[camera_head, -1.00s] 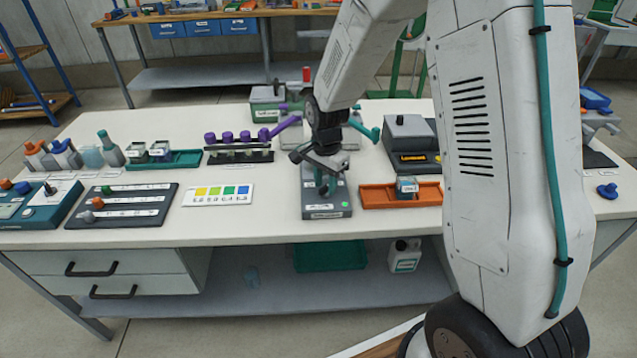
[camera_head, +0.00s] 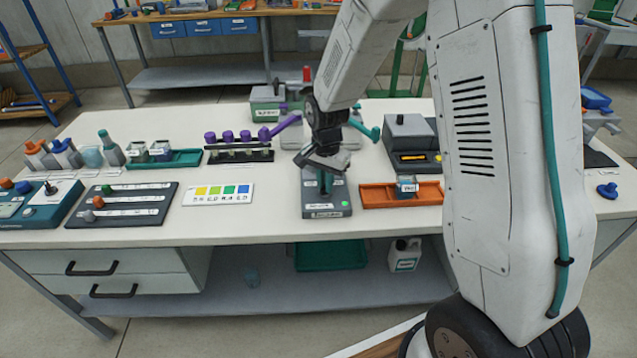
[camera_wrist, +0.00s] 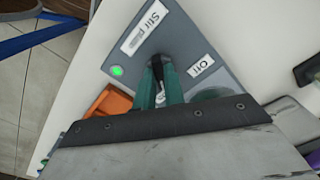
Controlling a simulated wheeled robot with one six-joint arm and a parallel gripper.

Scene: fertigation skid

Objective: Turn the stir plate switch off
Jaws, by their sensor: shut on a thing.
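The stir plate (camera_head: 313,209) is a dark grey box near the front edge of the bench, below my gripper (camera_head: 326,186). The lamp also shows green in the head view. The black switch lever (camera_wrist: 157,66) stands between the green fingers of my gripper (camera_wrist: 160,82), which are shut on it. The lower part of the panel is hidden by the gripper body, so the lever's exact position is hard to tell.
An orange tray (camera_head: 375,197) with a small jar lies close right of the stir plate. A colour chart card (camera_head: 218,194) lies to the left. A rack with purple-topped items (camera_head: 240,152) and a grey instrument (camera_head: 410,140) stand behind. Bare bench lies between the card and the plate.

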